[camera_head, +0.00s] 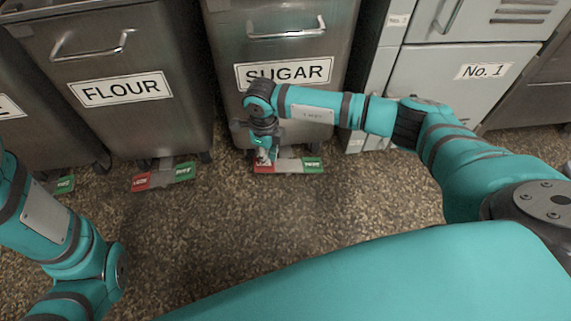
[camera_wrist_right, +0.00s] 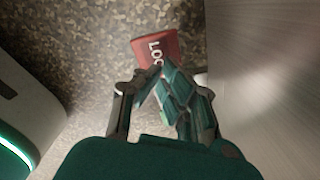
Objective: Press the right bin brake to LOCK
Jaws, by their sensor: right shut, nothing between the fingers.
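The right bin (camera_head: 225,45) is a metal bin labelled SUGAR, with a brake at its foot. The brake has a red pad (camera_head: 285,169) on the left and a green pad (camera_head: 313,164) on the right. My right gripper (camera_head: 264,158) points down over the left part of the brake and covers some of the red pad. In the right wrist view my shut, empty gripper (camera_wrist_right: 166,82) is in front of the red pad (camera_wrist_right: 148,50), whose lettering starts "LOC". I cannot tell whether the fingertips touch it. My left gripper is out of view.
The FLOUR bin (camera_head: 165,50) stands to the left, with its own red pad (camera_head: 143,181) and green pad (camera_head: 185,171). Another bin (camera_head: 25,140) is at the far left. A grey cabinet (camera_head: 425,70) marked No. 1 stands right. The speckled floor (camera_head: 220,240) in front is clear.

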